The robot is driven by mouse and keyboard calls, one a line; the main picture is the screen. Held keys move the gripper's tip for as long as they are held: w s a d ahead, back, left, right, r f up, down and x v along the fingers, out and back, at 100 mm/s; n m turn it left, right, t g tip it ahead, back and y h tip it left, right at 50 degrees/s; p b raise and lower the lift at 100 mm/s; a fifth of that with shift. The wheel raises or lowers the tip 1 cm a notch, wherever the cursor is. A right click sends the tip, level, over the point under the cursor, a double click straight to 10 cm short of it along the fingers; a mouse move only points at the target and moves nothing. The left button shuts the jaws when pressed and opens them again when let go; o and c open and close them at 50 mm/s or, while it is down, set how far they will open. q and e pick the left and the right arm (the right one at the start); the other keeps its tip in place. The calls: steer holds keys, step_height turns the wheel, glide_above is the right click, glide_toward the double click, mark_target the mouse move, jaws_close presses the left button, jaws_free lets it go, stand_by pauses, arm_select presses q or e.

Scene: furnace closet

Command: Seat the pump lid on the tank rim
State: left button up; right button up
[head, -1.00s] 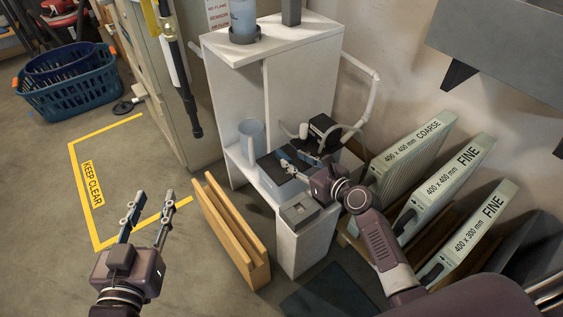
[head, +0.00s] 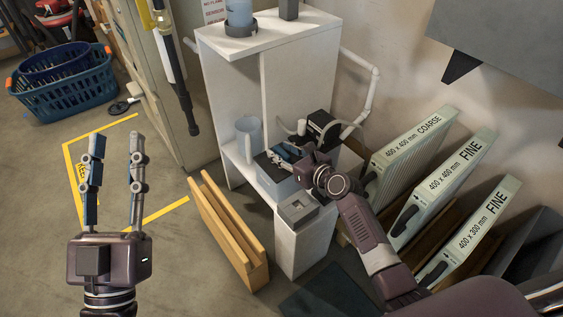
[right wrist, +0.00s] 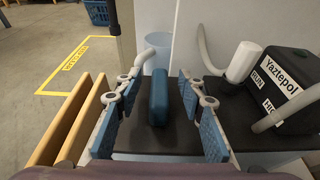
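My right gripper (head: 283,157) is above the plate. In the right wrist view its blue-padded fingers (right wrist: 160,110) are open on either side of the block, with gaps on both sides. The tank rim cannot be made out for certain. My left gripper (head: 114,142) is open and empty over the floor at left.
A light blue mug-like vessel (head: 248,138) stands left of the plate. A white pipe (head: 372,95) runs behind the pump. A grey box (head: 297,208) tops the front pedestal. Wooden boards (head: 228,230) stand left; filters (head: 452,180) stand right.

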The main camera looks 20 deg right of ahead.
steer(key=shift+w, duration=0.1)
steer(key=shift+c, duration=0.6)
jaws_close()
